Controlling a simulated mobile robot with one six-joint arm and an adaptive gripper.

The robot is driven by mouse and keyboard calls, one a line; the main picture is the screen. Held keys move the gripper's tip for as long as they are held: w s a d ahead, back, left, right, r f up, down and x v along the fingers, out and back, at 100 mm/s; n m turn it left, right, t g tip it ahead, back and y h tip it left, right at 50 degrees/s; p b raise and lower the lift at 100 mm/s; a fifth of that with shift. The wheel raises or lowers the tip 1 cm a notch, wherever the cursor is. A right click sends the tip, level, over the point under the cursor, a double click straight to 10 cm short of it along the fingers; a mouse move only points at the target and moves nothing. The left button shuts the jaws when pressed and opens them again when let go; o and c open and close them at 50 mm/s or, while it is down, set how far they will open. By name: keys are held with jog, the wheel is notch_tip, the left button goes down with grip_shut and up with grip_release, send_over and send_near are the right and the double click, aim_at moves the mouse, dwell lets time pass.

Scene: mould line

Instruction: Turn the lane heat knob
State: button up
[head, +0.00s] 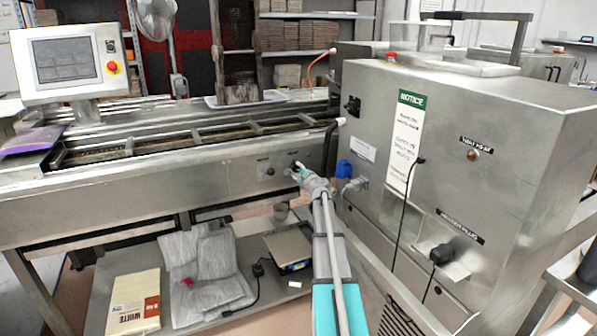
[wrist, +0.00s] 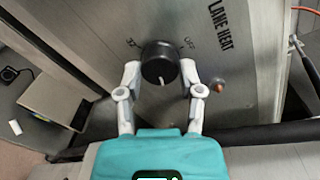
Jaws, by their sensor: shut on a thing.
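The lane heat knob (wrist: 159,62) is a round black knob with a pale pointer mark on the steel side panel of the conveyor. The words LANE HEAT are printed beside it, and OFF shows close to its edge in the wrist view. My gripper (wrist: 161,75) has its two white fingers on either side of the knob and is shut on it. In the head view my gripper (head: 298,170) reaches the conveyor's side panel and partly hides the knob. The pointer faces toward my gripper's palm in the wrist view.
A small amber lamp (wrist: 217,85) sits beside the knob. The big steel machine (head: 470,200) stands close on the right, with a black cable hanging on its front. A lower shelf holds grey bags (head: 205,265), a scale (head: 290,250) and a white-and-brown packet (head: 135,303).

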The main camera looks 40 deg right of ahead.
jog(key=shift+m, duration=1.1)
jog(key=o, duration=1.1)
jog(key=shift+o, duration=0.2)
